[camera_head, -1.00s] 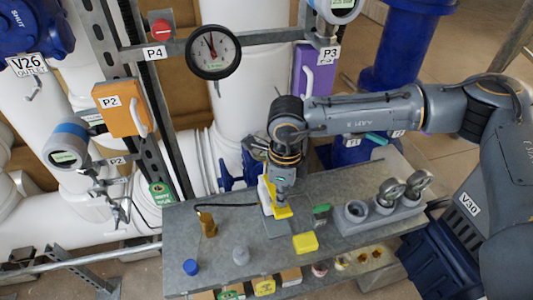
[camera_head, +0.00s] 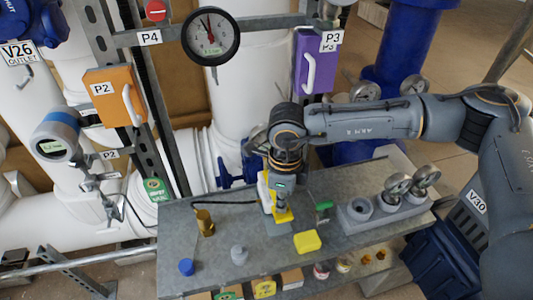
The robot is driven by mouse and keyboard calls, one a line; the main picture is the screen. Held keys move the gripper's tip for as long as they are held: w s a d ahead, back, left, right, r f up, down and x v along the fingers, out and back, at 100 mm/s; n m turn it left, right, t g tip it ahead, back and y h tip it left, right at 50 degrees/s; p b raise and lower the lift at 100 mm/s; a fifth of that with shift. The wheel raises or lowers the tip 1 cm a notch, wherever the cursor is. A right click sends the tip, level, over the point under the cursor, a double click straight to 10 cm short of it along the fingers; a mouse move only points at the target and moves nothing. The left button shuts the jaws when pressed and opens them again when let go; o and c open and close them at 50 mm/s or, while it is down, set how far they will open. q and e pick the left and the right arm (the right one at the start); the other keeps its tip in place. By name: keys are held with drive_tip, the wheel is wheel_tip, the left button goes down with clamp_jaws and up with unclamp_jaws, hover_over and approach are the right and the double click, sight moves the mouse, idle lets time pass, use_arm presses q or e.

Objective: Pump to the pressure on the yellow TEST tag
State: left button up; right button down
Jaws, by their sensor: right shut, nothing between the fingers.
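A yellow hand pump (camera_head: 265,197) stands on the grey bench (camera_head: 330,262), with a dark hose running left from it. My right gripper (camera_head: 284,200) points down at the pump's yellow handle; it is shut with nothing between its fingers, and hides part of the pump. Whether it touches the handle cannot be told. A round dial gauge (camera_head: 211,37) hangs on the rail by the P4 label, its needle pointing nearly straight up, slightly left. The scale is too small to read. A yellow tag (camera_head: 263,288) shows at the bench's front; its writing is not legible. My left gripper is not in view.
On the bench are a brass fitting (camera_head: 205,224), a blue cap (camera_head: 187,267), a grey knob (camera_head: 239,255), a yellow block (camera_head: 307,241) and a holder with gauges (camera_head: 385,211) to the right. An orange box (camera_head: 115,97) and purple box (camera_head: 311,62) hang behind.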

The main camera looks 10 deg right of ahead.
drive_tip(key=shift+f+b, duration=0.4)
drive_tip(key=shift+f, duration=0.3)
drive_tip(key=shift+r+p, duration=0.5)
drive_tip(key=shift+r, duration=0.3)
drive_tip(key=shift+r+p, duration=0.7)
drive_tip(key=shift+r, duration=1.15)
wheel_tip(320, 180, down, 5)
drive_tip(key=b, duration=0.5)
drive_tip(key=shift+w+r+p, duration=0.1)
drive_tip(key=shift+r+p, duration=0.9)
drive_tip(key=shift+r, duration=1.55)
